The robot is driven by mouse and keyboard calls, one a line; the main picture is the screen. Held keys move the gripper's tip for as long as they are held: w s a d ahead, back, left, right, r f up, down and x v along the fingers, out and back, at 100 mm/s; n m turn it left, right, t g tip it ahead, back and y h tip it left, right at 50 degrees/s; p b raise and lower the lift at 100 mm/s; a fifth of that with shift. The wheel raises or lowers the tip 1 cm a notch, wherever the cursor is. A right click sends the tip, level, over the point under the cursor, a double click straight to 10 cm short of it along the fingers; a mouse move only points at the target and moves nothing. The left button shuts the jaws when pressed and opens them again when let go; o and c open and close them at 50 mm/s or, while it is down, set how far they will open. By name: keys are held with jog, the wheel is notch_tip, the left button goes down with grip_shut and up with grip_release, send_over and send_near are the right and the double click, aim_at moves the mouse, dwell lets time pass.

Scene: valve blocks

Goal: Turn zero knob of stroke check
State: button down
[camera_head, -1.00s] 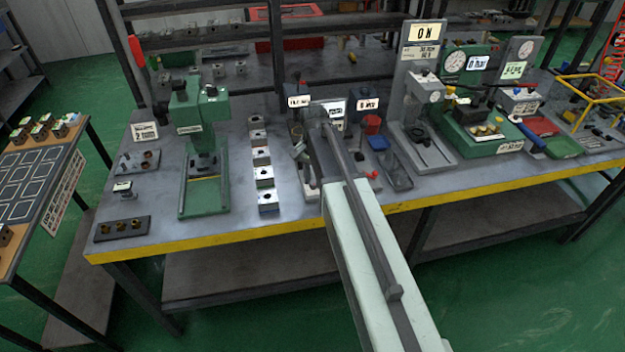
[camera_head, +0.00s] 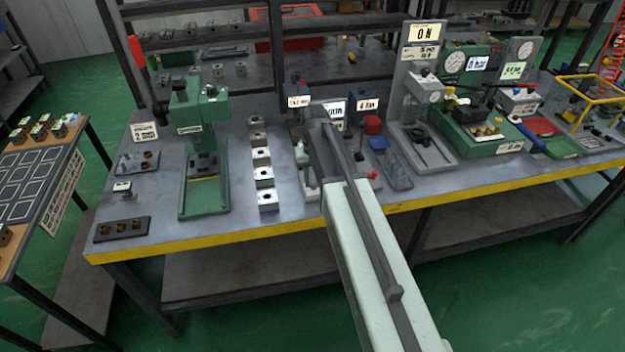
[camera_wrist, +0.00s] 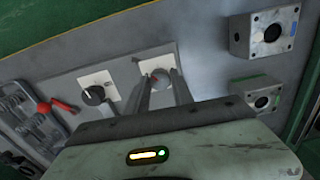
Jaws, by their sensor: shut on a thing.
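In the wrist view, a round knob (camera_wrist: 160,79) with a reddish-grey face sits on a white plate. My gripper (camera_wrist: 159,70) has one finger on each side of this knob and is shut on it. A second knob (camera_wrist: 96,96), black with a white mark, sits on another white plate to the left, apart from my fingers. I cannot read a name on either knob. In the head view, my arm reaches over the bench, and it hides the knobs. Small display signs (camera_head: 367,104) stand behind my arm, too blurred to read surely.
Metal blocks with round holes (camera_wrist: 265,32) lie right of the gripped knob in the wrist view. A red-handled part (camera_wrist: 62,106) lies at the left. A green press (camera_head: 204,150) and a gauge stand (camera_head: 425,110) flank my arm on the bench (camera_head: 270,232).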

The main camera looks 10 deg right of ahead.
aim_at(314, 182)
jog(key=shift+n, duration=1.2)
jog(key=c, duration=1.1)
grip_release()
jog(key=shift+r, duration=0.1)
notch_tip(314, 182, up, 8)
jog(key=p, duration=0.8)
jog(key=shift+f, duration=0.2)
